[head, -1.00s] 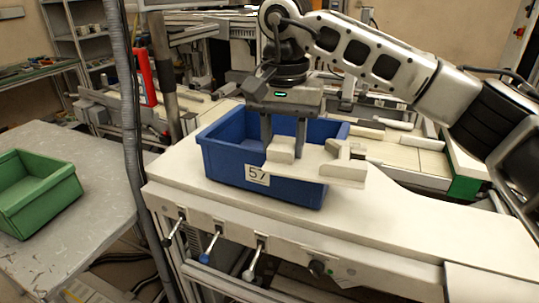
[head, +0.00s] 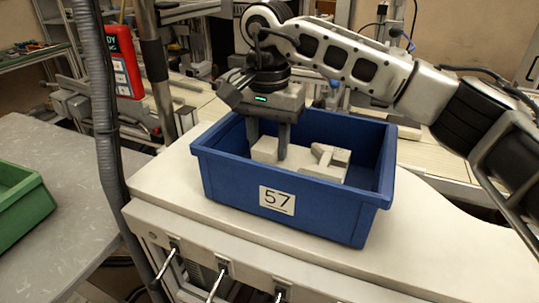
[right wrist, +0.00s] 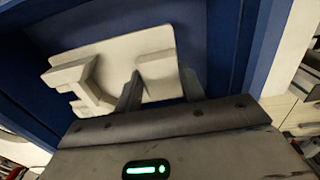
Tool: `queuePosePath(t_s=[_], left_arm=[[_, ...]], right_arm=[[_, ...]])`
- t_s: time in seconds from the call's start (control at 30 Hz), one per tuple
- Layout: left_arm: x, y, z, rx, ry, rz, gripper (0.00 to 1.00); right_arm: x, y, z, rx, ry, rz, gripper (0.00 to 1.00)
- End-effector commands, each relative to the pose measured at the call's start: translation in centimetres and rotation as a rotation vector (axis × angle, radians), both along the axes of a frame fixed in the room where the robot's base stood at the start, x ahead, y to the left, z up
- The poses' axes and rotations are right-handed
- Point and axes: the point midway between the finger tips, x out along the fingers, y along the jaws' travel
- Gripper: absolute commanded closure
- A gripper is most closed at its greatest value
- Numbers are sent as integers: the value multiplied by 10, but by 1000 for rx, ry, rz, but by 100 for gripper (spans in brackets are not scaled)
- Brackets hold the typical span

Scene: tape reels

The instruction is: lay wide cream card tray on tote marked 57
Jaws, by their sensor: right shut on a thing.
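The blue tote (head: 325,215) marked 57 stands on the cream bench top, its number label on the front wall. The wide cream card tray (head: 328,162) is down inside the tote's opening, below the rim, with its raised blocks upward. My right gripper (head: 268,147) reaches in from above and is shut on the tray's left block. In the right wrist view the tray (right wrist: 150,52) shows between the tote's blue walls (right wrist: 225,45), with the fingers at its edge. Whether the tray touches the tote floor is hidden. My left gripper is not in view.
A green bin (head: 20,205) sits on the grey table (head: 75,225) at the left. A hanging grey conduit (head: 100,110) and a red device (head: 123,62) are left of the tote. Bench top is clear around the tote. Levers stick out of the bench front.

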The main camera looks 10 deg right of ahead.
Motion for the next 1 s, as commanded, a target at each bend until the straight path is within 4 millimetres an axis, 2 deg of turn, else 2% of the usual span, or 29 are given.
queuePosePath(t_s=[0.23,0.57,0.6,0.67,0.7,1.0], left_arm=[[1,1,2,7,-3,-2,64],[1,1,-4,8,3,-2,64],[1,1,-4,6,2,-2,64],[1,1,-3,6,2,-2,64],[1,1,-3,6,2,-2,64],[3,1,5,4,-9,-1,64]], right_arm=[[0,0,-32,-1,2,0,88],[0,0,-37,0,0,1,88],[0,0,-37,0,0,1,58],[0,0,-36,0,0,1,41],[0,0,-36,0,0,1,39],[0,0,-32,0,0,1,39]])
